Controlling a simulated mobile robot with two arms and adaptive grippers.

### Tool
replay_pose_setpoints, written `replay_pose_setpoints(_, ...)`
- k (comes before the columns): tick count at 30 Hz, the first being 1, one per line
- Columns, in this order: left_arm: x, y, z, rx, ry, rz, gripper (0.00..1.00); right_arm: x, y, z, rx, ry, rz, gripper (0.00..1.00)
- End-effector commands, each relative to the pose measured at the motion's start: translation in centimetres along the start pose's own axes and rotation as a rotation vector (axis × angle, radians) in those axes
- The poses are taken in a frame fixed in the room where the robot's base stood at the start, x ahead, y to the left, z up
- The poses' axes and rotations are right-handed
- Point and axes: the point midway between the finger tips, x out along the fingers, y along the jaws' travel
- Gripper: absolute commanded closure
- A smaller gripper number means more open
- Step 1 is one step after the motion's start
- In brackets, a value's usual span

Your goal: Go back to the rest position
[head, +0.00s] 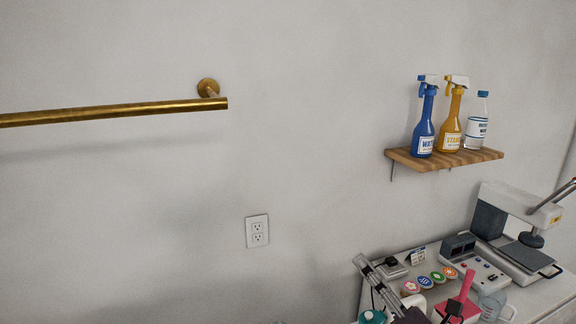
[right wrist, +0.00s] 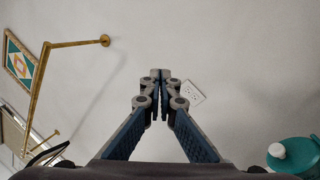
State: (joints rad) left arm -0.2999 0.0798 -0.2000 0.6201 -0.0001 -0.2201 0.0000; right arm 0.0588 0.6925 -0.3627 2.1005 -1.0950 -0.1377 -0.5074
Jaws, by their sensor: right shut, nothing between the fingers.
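My right gripper (head: 361,262) shows at the bottom of the head view, raised in front of the left end of the worktop. In the right wrist view its two blue-and-grey fingers (right wrist: 160,76) meet at the tips, with nothing between them. Bare wall lies beyond the fingertips. My left gripper is in neither view.
A worktop (head: 540,298) at lower right holds a white press machine (head: 510,205), a control box and small items. A teal-lidded container (right wrist: 297,155) is close to my right gripper. A wooden shelf (head: 420,162) holds bottles. A brass rail (head: 110,112) crosses the wall.

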Motion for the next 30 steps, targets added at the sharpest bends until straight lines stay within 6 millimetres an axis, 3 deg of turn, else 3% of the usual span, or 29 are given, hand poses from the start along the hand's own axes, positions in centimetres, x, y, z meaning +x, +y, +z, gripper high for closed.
replay_pose_setpoints(4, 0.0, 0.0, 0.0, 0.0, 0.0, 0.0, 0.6, -3.1, -4.0, 1.9, 0.416, -0.237, -0.173, 1.0)
replay_pose_setpoints(8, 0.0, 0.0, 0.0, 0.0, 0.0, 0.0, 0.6, -7.6, -8.9, 1.6, 0.754, -0.435, -0.361, 1.0)
replay_pose_setpoints(12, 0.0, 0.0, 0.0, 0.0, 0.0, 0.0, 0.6, -13.9, -13.8, -1.7, 1.084, -0.636, -0.597, 1.0)
replay_pose_setpoints(15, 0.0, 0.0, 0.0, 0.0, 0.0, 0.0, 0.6, -18.7, -16.0, -5.3, 1.28, -0.761, -0.769, 1.0)
replay_pose_setpoints(18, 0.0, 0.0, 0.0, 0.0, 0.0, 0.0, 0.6, -23.4, -16.9, -9.2, 1.445, -0.872, -0.942, 1.0)
replay_pose_setpoints(22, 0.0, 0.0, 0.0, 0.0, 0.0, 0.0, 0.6, -28.6, -16.5, -14.0, 1.607, -0.987, -1.148, 1.0)
replay_pose_setpoints(30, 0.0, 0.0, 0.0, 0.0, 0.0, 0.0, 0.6, -36.4, -12.5, -21.6, 1.813, -1.147, -1.509, 1.0)
